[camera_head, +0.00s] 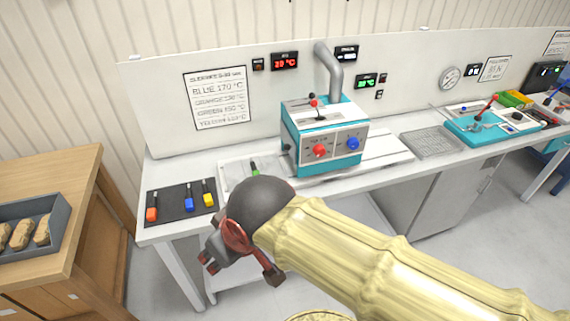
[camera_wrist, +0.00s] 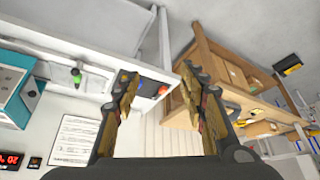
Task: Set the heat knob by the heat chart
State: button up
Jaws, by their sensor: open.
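The heat chart (camera_head: 219,97) hangs on the white back panel and lists colours with temperatures: blue 170, orange, green and yellow lines less legible. It also shows in the wrist view (camera_wrist: 76,140). The teal and white machine (camera_head: 325,136) stands on the bench with a red knob (camera_head: 320,151) and a blue knob (camera_head: 352,144) on its front; which one is the heat knob I cannot tell. A red-lit display (camera_head: 285,61) is above it. My gripper (camera_head: 240,272) is open and empty, in front of the bench's left end, apart from the knobs. Its fingers show in the wrist view (camera_wrist: 165,95).
A dark mat (camera_head: 180,216) holds orange, blue and yellow-marked tools. A green-marked one (camera_head: 254,169) lies on a pale tray beside the machine. A wooden table (camera_head: 62,200) with a grey bin (camera_head: 52,222) stands left. A teal device (camera_head: 490,124) is far right.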

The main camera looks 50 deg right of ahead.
aim_at(319, 150)
jog(key=z, duration=1.85)
